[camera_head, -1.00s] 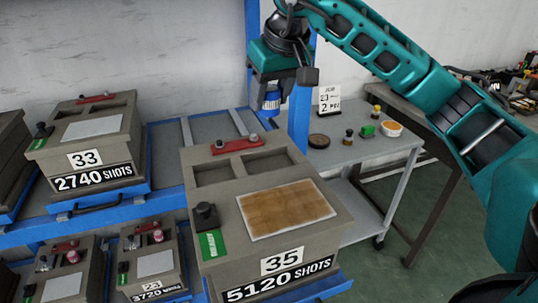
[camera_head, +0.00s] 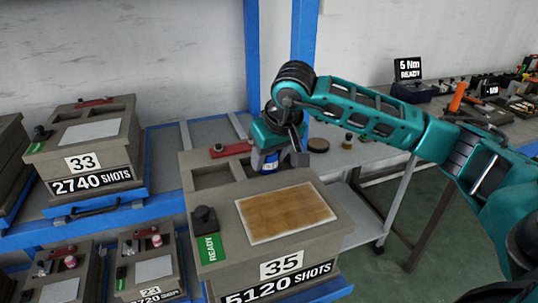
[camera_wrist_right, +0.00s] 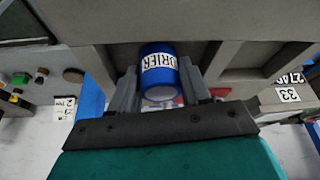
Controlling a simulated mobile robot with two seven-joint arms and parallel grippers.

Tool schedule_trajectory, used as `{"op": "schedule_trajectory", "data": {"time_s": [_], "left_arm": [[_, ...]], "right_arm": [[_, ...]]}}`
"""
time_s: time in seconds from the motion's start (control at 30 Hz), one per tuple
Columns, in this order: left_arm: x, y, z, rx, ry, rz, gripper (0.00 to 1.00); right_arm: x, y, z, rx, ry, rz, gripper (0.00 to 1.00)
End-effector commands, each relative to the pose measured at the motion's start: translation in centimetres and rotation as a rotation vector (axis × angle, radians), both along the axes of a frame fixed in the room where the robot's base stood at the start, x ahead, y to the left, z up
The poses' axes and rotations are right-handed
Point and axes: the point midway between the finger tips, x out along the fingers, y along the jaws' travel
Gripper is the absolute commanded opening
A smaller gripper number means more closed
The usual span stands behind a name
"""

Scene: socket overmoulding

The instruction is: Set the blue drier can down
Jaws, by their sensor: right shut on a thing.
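The blue drier can (camera_head: 269,165) has a white label reading DRIER. My right gripper (camera_head: 269,152) is shut on it, with one grey finger on each side in the right wrist view (camera_wrist_right: 158,75). The can is at the right rear pocket of the grey mould marked 35, 5120 SHOTS (camera_head: 190,185). I cannot tell whether its base touches the pocket floor; the gripper and arm hide part of it. My left gripper is out of view.
The mould has a brown panel (camera_head: 285,212), a black knob (camera_head: 204,219), a green READY tag (camera_head: 210,249) and a red bar (camera_head: 231,151). Mould 33 (camera_head: 82,132) stands left on the blue rack. A grey trolley (camera_head: 362,155) stands right behind.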

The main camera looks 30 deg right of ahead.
Motion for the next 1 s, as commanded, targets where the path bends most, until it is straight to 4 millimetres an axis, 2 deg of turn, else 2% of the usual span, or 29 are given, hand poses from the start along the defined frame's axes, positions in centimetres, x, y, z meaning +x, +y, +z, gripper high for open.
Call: {"op": "schedule_trajectory", "data": {"time_s": [0.17,0.2,0.43,0.77,0.87,1.0], "left_arm": [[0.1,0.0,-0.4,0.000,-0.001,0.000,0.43],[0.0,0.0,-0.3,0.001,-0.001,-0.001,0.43],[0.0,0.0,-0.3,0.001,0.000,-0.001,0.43],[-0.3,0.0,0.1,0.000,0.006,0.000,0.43],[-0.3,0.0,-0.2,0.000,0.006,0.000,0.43],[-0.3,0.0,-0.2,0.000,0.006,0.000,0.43]], "right_arm": [[0.0,0.0,-0.3,0.000,0.000,0.000,0.16],[0.0,0.0,-0.3,0.000,0.000,0.000,0.49],[0.0,0.0,-0.2,0.000,0.001,0.000,0.71],[0.0,0.0,0.3,0.000,0.001,0.000,0.72],[-0.4,0.0,1.3,0.001,-0.003,0.000,0.72],[-1.5,0.1,4.1,0.000,-0.006,0.001,0.72]]}}
